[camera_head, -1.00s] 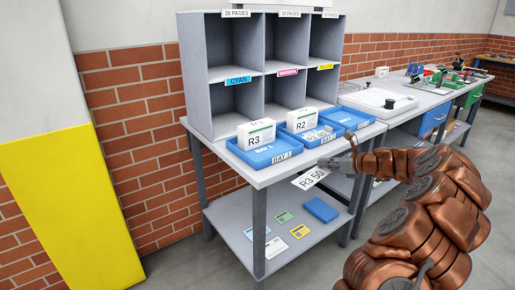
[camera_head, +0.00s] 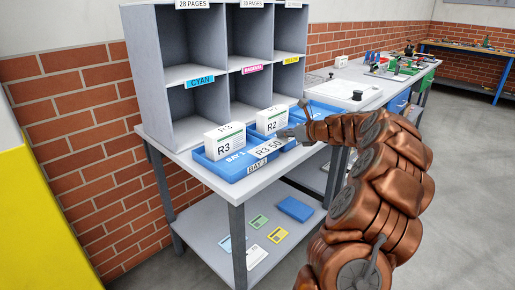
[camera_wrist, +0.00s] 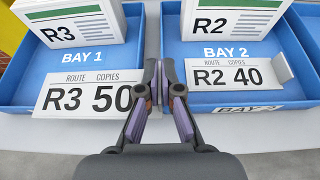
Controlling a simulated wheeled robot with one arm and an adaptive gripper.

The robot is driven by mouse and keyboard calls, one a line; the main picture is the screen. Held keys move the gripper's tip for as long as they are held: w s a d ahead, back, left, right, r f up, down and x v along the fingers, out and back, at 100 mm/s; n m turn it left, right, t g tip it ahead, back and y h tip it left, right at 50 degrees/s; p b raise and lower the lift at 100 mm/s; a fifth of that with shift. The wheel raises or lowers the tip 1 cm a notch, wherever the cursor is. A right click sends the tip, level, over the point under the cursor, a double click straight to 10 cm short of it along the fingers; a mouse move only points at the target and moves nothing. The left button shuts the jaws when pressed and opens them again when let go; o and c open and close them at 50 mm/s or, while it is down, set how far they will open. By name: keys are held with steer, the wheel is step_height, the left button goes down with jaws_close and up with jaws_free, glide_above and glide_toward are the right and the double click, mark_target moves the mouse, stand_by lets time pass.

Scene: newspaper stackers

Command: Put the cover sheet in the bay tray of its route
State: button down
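The cover sheet (camera_wrist: 85,97), a white card reading "ROUTE R3 COPIES 50", hangs at the left of my gripper (camera_wrist: 160,85); it also shows in the head view (camera_head: 267,149). The fingers are close together at its right edge and appear shut on it. It is in front of the blue Bay 1 tray (camera_head: 213,176), overlapping its front part in the wrist view; I cannot tell its height. Bay 1 holds a white R3 stack (camera_head: 224,143). The Bay 2 tray (camera_wrist: 221,107) holds an R2 stack (camera_wrist: 231,20) and an "R2 40" card (camera_wrist: 230,73).
A third blue tray (camera_head: 325,111) is partly hidden by my arm. A grey pigeonhole rack (camera_head: 160,73) stands behind the trays. The lower shelf (camera_head: 205,228) carries several coloured cards and a blue item (camera_head: 295,208). A bench with tools continues to the right.

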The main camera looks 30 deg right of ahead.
mark_target(259, 146)
steer(key=w+a, duration=0.1)
steer(key=a, duration=0.1)
steer(key=w+a, duration=0.1)
steer(key=a, duration=0.2)
steer(key=w+a+f, duration=0.1)
steer(key=a, duration=0.2)
steer(key=shift+w, duration=0.15)
steer(key=shift+f+b, duration=0.45)
steer(key=shift+f, duration=1.25)
steer(key=shift+f, duration=0.1)
steer(key=c, duration=1.3)
jaws_free()
steer(key=v, duration=1.2)
